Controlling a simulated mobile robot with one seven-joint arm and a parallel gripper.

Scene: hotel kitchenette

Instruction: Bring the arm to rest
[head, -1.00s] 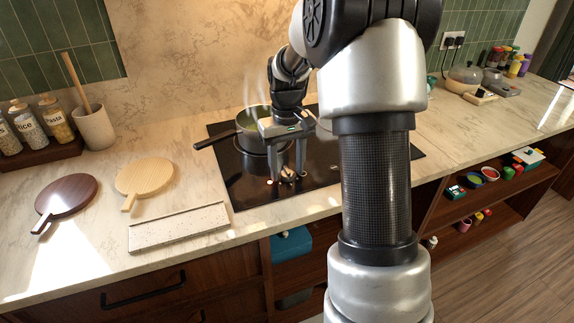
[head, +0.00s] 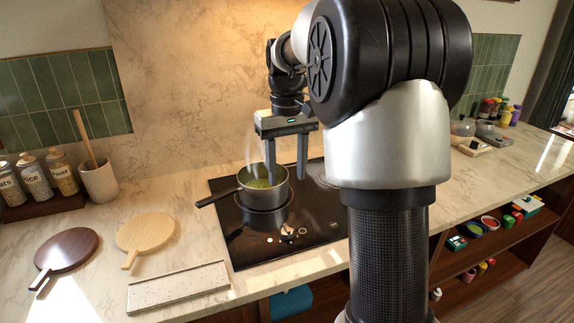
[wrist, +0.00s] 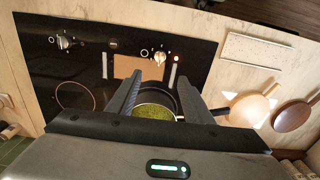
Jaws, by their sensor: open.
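My gripper (head: 287,160) is open and empty, fingers pointing down, in the head view. It hangs above the black cooktop (head: 245,238), close to the pot in the picture. The dark pot (head: 262,187) with green contents sits at the back left of the cooktop, its handle to the left and steam rising. In the wrist view my gripper (wrist: 160,95) shows its two fingers spread, with the pot's green contents (wrist: 155,112) seen between and beyond them. My upper arm hides part of the cooktop's right side in the head view.
A speckled white board (head: 178,288), a light round board (head: 146,232) and a dark round board (head: 66,250) lie on the counter at left. Jars (head: 35,177) and a utensil crock (head: 99,182) stand behind them. Bottles (head: 498,110) stand at the far right.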

